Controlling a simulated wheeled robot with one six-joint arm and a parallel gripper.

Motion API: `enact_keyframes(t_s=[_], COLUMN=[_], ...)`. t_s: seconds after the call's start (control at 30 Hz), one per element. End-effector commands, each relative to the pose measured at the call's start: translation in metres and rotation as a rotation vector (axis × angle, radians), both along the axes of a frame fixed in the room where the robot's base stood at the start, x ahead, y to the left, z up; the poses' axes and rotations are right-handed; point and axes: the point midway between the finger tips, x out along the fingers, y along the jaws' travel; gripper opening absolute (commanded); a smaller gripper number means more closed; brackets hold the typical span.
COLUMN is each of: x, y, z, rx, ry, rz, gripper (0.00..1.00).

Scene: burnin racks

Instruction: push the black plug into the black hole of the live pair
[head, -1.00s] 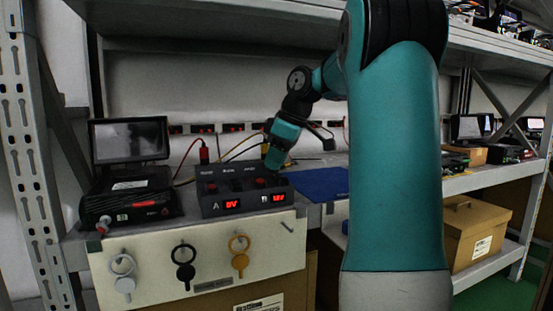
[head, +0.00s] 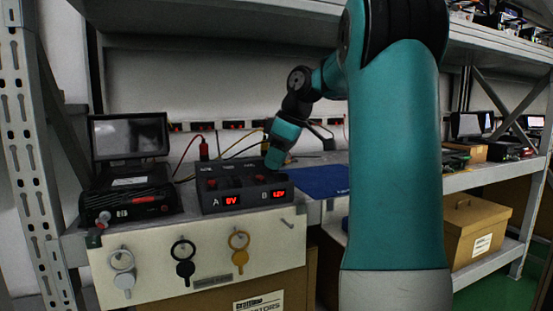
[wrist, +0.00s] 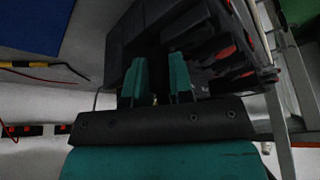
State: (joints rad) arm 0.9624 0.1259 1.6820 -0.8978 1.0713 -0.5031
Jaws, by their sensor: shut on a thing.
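The dark supply box (head: 225,203) stands on the shelf. Its A display (head: 232,200) appears to read 0V, and its B display (head: 279,194) is lit with a higher number, possibly 1.2V or 12V. My gripper (head: 274,165) points down at the box's top on the B side. In the wrist view, the two teal fingers of my gripper (wrist: 156,78) reach against the dark box (wrist: 205,22). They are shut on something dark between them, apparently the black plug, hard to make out. The black hole is hidden or too dark to tell.
A monitor (head: 130,137) on a black unit (head: 130,201) stands left of the box. A red plug (head: 204,150) and cables are behind it. A blue mat (head: 322,182) lies to the right.

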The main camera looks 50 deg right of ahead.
Motion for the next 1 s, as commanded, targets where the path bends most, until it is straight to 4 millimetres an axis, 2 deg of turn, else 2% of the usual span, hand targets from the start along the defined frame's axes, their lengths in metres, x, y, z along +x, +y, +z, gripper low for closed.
enact_keyframes(t_s=[0.37,1.0], x=[0.0,0.0], y=[0.0,0.0], z=[0.001,0.028], rx=[0.003,0.0], ry=[0.002,0.001], rz=[0.0,0.0], gripper=[0.06,0.06])
